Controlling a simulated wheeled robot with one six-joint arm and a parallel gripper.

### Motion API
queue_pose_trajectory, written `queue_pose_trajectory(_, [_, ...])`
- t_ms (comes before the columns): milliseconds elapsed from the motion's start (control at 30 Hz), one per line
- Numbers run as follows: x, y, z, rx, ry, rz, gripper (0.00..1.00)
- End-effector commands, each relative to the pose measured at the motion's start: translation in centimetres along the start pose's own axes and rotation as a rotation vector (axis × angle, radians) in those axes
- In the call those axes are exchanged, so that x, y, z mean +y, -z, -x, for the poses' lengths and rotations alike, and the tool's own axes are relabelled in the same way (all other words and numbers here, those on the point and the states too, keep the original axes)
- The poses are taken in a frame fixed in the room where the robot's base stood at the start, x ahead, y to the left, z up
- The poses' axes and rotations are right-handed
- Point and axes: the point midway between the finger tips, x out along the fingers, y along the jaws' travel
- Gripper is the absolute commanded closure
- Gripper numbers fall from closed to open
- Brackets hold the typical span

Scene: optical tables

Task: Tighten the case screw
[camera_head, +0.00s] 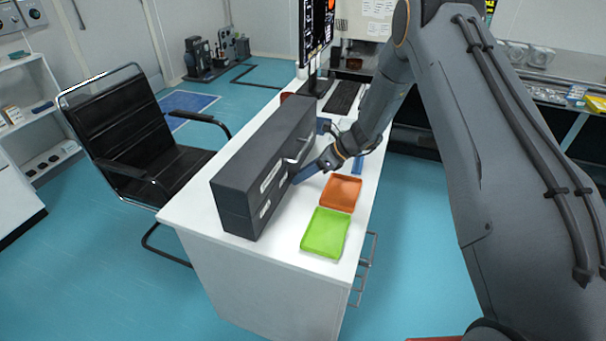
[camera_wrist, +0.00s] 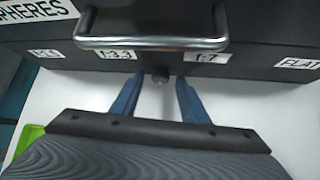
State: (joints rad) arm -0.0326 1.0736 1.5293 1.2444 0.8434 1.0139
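The dark grey case (camera_head: 262,168) stands upright on the white desk, with its handle side facing my arm. In the wrist view the case (camera_wrist: 255,62) fills the top, with a metal handle (camera_wrist: 150,43) and several white labels. A small dark round screw (camera_wrist: 160,76) sticks out at the case's lower edge, below the handle. My gripper (camera_wrist: 159,84) has its two blue fingers on either side of this screw, with a visible gap on each side. In the head view my gripper (camera_head: 304,174) is at the case front, where the screw cannot be made out.
An orange tray (camera_head: 341,193) and a green tray (camera_head: 325,232) lie on the desk (camera_head: 215,215) right of the case. A monitor (camera_head: 316,35) and keyboard (camera_head: 343,97) are farther back. A black chair (camera_head: 135,140) stands left of the desk.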

Motion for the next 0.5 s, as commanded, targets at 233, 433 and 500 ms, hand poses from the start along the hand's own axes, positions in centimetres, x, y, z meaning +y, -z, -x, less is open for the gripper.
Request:
queue_pose_trajectory(233, [0.00,0.00,0.03,0.000,0.000,0.000,1.00])
queue_pose_trajectory(433, [0.04,0.00,0.04,0.000,0.008,0.009,1.00])
queue_pose_trajectory(500, [0.09,-0.03,0.04,0.000,0.018,0.019,1.00])
